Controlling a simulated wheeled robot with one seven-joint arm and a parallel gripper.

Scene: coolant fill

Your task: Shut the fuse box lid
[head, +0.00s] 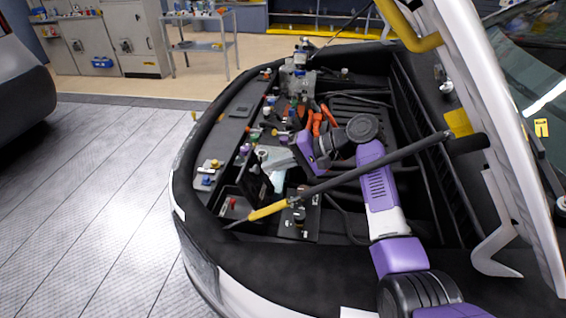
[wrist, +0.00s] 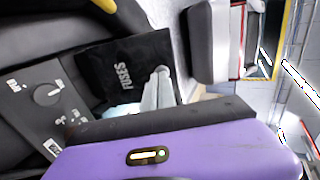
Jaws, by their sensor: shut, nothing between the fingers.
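The fuse box lid (wrist: 120,62) is a black panel marked FUSES, seen in the wrist view. In the head view the lid (head: 255,184) stands up, open, at the right side of the fuse box (head: 232,206), whose inside shows something red. My gripper (head: 268,160) has pale grey fingers beside the lid, on its far right side in the head view. In the wrist view the fingertips (wrist: 158,76) overlap the lid's edge near the lettering. They are shut and empty. I cannot tell whether they touch the lid.
A grey prop rod with a yellow end (head: 268,210) crosses the bay in front of the box and my arm. The raised hood (head: 490,110) is at the right. Orange cables (head: 318,122) and a reservoir (head: 296,88) lie farther back. A panel with a dial (wrist: 48,94) shows beside the lid.

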